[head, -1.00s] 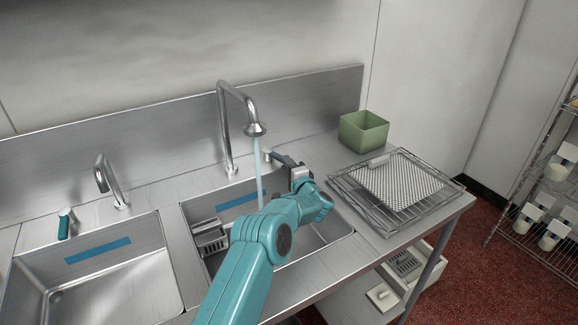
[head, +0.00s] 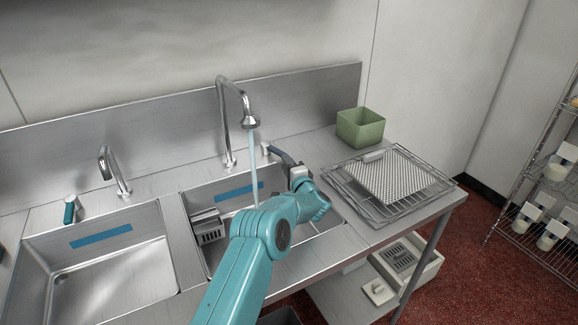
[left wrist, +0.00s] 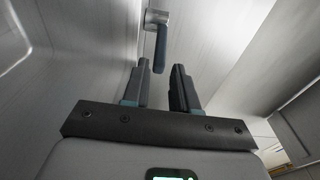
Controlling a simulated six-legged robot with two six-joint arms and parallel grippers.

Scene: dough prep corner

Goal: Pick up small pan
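I cannot tell any object in these frames as the small pan for certain. A shallow tray with a perforated sheet (head: 391,178) lies on the wire racks on the counter at right. My left gripper (head: 281,158) reaches over the right sink to the tap lever (head: 266,149) behind it. In the left wrist view the left gripper (left wrist: 160,85) is open, with its two dark fingers apart. The dark-handled lever (left wrist: 161,45) stands just ahead, its lower end in line with the gap between the fingers. No grip on it shows. My right gripper is not in view.
Water (head: 254,165) runs from the tall faucet (head: 226,120) into the right sink. A slotted metal box (head: 209,228) sits in that sink. A green bin (head: 361,128) stands behind the wire racks (head: 375,212). The left sink (head: 115,270) looks empty. A wire shelf (head: 530,200) stands at far right.

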